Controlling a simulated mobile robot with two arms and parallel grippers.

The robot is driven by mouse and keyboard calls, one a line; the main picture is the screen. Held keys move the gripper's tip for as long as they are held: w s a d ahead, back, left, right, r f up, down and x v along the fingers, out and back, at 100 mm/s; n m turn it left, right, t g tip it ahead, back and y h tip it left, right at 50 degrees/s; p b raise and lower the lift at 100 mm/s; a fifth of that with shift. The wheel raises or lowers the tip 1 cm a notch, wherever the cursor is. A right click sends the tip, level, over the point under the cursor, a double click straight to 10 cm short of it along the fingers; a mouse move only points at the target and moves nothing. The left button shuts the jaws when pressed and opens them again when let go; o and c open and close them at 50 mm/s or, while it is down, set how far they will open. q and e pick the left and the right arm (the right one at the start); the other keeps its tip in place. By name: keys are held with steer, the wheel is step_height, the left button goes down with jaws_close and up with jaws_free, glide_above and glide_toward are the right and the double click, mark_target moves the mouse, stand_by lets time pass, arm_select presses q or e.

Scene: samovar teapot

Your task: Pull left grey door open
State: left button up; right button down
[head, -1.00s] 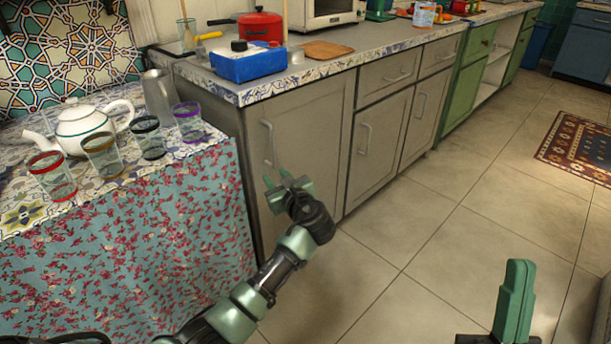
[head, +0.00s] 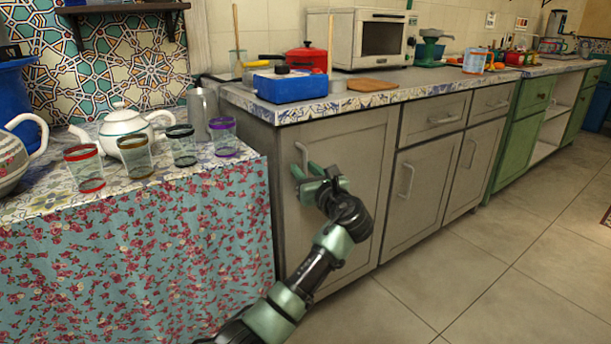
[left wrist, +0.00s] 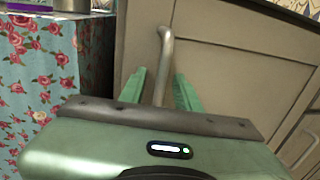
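The left grey door (head: 358,160) is shut, at the left end of the grey cabinet row in the head view. Its curved metal handle (head: 302,153) is upright near the door's left edge. My left gripper (head: 311,175) is at the handle's lower part. In the left wrist view the handle (left wrist: 166,55) runs down between the two parted green fingers of my left gripper (left wrist: 159,85), which are not closed on it. The handle's lower end is hidden behind the gripper body. The door panel (left wrist: 225,65) fills much of that view. My right gripper is not in view.
A table with a flowered cloth (head: 130,240) stands close to the left of the door, with several glasses and a white teapot (head: 125,125) on it. A blue box (head: 290,86) sits on the counter above. The tiled floor (head: 480,275) at right is clear.

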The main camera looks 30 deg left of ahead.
arm_select(q)
steer(key=shift+a, duration=0.1)
jaws_close()
stand_by(1.4)
